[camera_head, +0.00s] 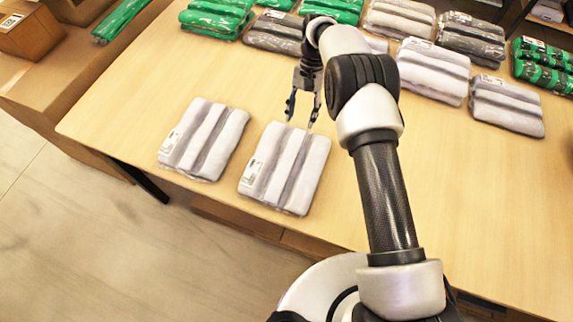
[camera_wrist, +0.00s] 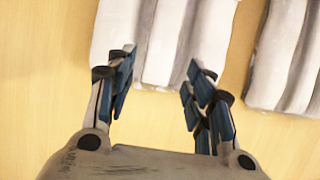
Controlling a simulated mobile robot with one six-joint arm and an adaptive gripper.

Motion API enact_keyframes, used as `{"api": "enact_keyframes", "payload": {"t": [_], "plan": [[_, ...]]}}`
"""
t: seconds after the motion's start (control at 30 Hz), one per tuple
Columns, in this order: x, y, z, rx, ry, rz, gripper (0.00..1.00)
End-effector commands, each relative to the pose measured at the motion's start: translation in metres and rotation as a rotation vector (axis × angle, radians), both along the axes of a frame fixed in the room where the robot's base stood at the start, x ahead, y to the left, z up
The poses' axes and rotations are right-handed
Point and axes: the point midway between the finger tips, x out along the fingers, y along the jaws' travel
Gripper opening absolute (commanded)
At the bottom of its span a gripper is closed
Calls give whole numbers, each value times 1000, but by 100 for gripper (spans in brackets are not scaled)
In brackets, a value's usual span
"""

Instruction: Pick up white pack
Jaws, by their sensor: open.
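Two white packs with grey stripes lie near the table's front edge in the head view: a left white pack (camera_head: 204,140) and a right white pack (camera_head: 286,167). My gripper (camera_head: 301,112) is open and empty, at the far edge of the right white pack. In the wrist view, my gripper (camera_wrist: 160,85) has its fingers spread, with the tips over the near edge of one pack (camera_wrist: 165,35). A second pack (camera_wrist: 290,55) shows at the right. I cannot tell whether the fingertips touch the pack. More white packs (camera_head: 434,70) lie at the back right.
The wooden table (camera_head: 420,160) also bears green packs (camera_head: 215,16) and grey packs (camera_head: 272,33) along the back. Cardboard boxes (camera_head: 28,32) stand at the left. The table's middle and right front are clear.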

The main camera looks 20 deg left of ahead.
Motion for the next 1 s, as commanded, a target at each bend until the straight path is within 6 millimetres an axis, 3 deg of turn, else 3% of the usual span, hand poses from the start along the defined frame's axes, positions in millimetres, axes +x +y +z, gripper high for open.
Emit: {"api": "enact_keyframes", "payload": {"t": [0.1,0.37,0.63,1.0], "plan": [[-8,1,-20,-1,1,0,48],[-16,2,-37,0,-1,1,48],[-33,6,-73,0,1,1,48],[-36,6,-79,1,-1,1,47]]}}
